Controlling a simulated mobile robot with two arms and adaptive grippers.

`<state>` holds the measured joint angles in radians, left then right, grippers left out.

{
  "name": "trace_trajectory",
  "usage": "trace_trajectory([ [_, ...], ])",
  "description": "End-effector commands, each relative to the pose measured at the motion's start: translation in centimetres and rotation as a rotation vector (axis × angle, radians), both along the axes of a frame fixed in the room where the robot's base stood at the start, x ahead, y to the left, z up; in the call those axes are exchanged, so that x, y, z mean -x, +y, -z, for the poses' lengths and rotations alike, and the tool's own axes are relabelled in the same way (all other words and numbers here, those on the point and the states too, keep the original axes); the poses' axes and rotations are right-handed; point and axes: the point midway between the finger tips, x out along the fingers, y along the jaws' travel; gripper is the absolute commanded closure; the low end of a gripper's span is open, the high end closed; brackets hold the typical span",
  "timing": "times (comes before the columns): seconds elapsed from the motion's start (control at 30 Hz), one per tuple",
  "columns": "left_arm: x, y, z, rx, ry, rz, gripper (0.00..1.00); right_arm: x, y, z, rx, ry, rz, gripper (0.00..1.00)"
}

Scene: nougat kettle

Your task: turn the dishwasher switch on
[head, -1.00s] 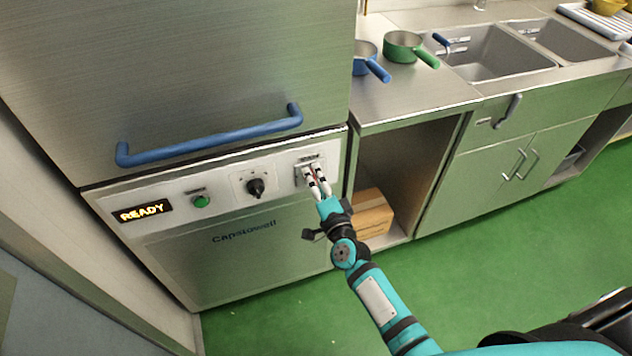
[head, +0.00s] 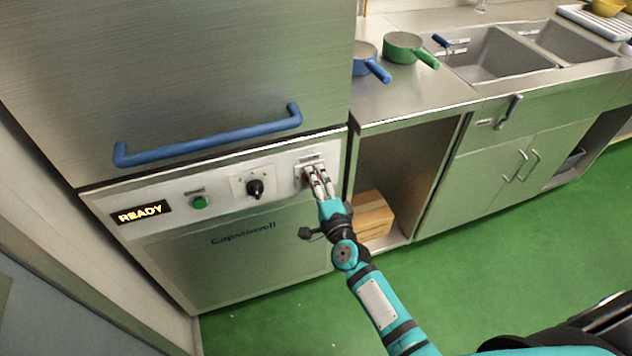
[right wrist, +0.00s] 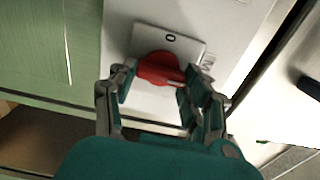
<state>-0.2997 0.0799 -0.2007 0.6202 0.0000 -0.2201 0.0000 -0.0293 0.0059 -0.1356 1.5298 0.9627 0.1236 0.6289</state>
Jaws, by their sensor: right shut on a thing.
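The dishwasher (head: 215,220) is a steel unit with a white control panel on its front. Its switch is a red rotary knob (right wrist: 158,68) on a pale plate in the right wrist view, with a "0" mark above it. In the head view my fingers largely cover this switch at the panel's right end. My right gripper (head: 314,174) is shut on the red knob, one finger on each side of it in the right wrist view (right wrist: 158,82). The panel's display (head: 141,212) reads READY. My left gripper is out of view.
A black dial (head: 255,188) and a green button (head: 200,202) sit left of the switch. A blue bar handle (head: 210,139) runs above the panel. A cardboard box (head: 373,214) lies in the open bay to the right. Green floor is clear in front.

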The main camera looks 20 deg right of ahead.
Motion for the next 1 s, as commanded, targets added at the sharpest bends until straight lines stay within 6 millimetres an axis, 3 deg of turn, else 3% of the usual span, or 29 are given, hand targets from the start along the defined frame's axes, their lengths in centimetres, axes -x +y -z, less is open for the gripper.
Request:
trace_trajectory([
  [0.03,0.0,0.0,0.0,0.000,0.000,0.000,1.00,0.0,0.0,0.0,-0.003,0.000,0.001,0.83],
  [0.07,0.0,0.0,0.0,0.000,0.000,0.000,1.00,0.0,0.0,0.0,-0.003,0.000,0.001,0.49],
  [0.23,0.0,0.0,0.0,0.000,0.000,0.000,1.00,0.0,0.0,0.0,-0.002,0.000,0.001,0.27],
  [0.5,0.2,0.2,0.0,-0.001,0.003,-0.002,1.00,0.1,0.0,0.0,0.000,0.001,0.000,0.27],
  [0.63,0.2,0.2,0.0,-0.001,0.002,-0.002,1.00,1.1,0.0,0.2,0.000,0.003,0.000,0.27],
  [1.0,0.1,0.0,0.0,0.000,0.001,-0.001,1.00,8.6,-0.3,0.2,0.002,0.004,0.000,0.27],
])
